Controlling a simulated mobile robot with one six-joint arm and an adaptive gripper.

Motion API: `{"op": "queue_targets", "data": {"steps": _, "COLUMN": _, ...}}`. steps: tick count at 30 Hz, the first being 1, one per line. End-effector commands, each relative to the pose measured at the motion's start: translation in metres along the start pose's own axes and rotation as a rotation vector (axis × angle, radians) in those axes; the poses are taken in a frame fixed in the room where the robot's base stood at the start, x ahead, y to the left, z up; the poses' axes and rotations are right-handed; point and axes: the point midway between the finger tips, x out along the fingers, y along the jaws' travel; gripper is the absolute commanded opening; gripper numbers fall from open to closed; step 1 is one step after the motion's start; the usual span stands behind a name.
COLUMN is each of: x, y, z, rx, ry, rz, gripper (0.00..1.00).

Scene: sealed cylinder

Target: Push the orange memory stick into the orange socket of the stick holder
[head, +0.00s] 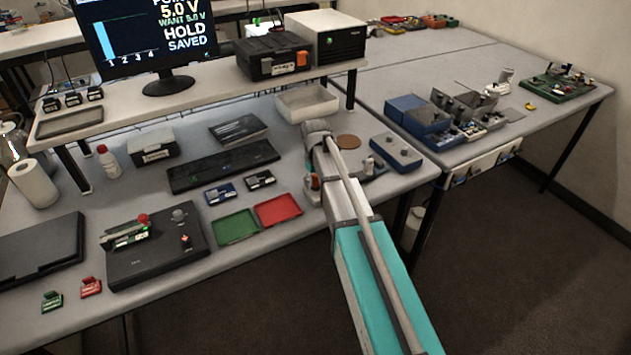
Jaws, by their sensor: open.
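My arm reaches from the lower right to the back of the front table, and its own links cover the place where my gripper would be. I cannot make out the fingers. A small orange-red patch (314,182) shows at the left edge of my arm, above the table. It is too small and too covered to tell whether it is the orange memory stick or its socket. I cannot clearly pick out the stick holder; part of the table beside and under my arm is hidden.
Red (278,210) and green (237,227) trays lie left of my arm. A blue-grey block (396,153) is to its right, a white bin (306,102) behind. A black control box (157,250) stands front left. A monitor shelf (200,97) spans the back.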

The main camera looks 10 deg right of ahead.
Motion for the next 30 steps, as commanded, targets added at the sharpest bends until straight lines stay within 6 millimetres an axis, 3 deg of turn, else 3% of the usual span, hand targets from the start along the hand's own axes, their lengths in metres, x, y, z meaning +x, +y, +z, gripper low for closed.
{"op": "queue_targets", "data": {"steps": 10, "x": 0.0, "y": 0.0001, "z": 0.0, "rx": 0.0, "ry": 0.0, "rz": 0.0, "gripper": 0.7}}
{"op": "queue_targets", "data": {"steps": 21, "x": 0.0, "y": 0.0001, "z": 0.0, "rx": 0.0, "ry": 0.0, "rz": 0.0, "gripper": 0.01}}
{"op": "queue_targets", "data": {"steps": 30, "x": -0.0008, "y": 0.0, "z": 0.0, "rx": 0.0, "ry": 0.0, "rz": 0.0, "gripper": 0.0}}
